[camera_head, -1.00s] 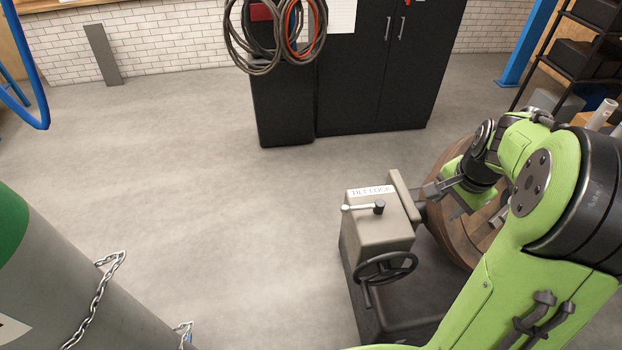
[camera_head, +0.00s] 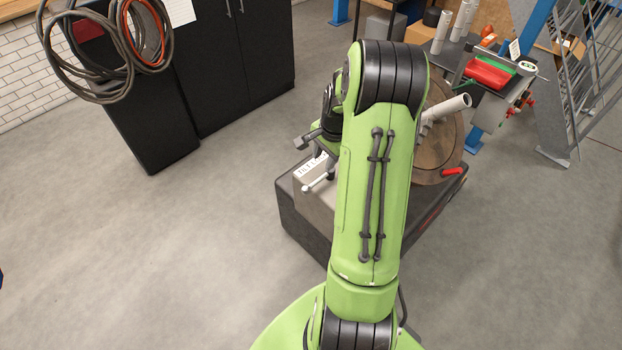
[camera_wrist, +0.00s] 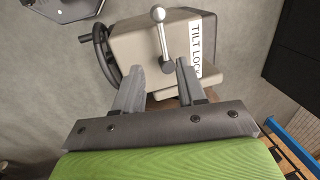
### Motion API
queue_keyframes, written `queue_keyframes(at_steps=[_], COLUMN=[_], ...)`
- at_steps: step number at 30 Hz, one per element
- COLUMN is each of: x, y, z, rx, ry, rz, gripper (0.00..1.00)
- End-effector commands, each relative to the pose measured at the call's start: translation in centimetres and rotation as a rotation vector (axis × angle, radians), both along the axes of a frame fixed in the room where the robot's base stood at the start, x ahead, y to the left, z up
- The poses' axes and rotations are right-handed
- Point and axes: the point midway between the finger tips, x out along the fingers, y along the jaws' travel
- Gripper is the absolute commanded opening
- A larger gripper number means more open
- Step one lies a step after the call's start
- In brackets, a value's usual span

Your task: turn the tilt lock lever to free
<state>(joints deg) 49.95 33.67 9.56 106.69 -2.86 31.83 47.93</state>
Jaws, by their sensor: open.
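The tilt lock lever is a metal rod with a ball end (camera_wrist: 158,14) and a round hub (camera_wrist: 168,66). It is mounted on a beige housing (camera_wrist: 135,45) with a white "TILT LOCK" label (camera_wrist: 196,42). In the head view the lever (camera_head: 318,183) shows just left of my arm, on the partly covered housing (camera_head: 312,203). My gripper (camera_wrist: 160,66) is open, its fingers on either side of the lever's hub end in the wrist view. Nothing is visibly gripped; whether the fingers touch the lever I cannot tell. My arm hides most of the gripper in the head view.
A dark handwheel (camera_wrist: 101,48) sits at the housing's left side in the wrist view. A round wooden disc (camera_head: 440,140) stands behind my arm, with a red handle (camera_head: 452,171) near its foot. Black cabinets (camera_head: 240,60) stand at the back. Floor at the left is clear.

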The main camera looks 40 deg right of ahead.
Motion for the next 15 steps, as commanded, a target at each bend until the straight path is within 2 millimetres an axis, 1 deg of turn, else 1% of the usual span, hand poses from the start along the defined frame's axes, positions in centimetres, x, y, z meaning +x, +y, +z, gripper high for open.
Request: queue_keyframes(at_steps=[1,9,12,15], x=[0.3,1.6,2.0,2.3], y=[0.2,0.3,0.3,0.3], z=[-1.4,-8.1,-10.0,-11.2], rx=[0.006,0.005,0.003,0.001], ry=[0.004,0.003,0.002,0.001], rz=[0.004,0.004,0.005,0.004], gripper=[0.40,0.40,0.40,0.40])
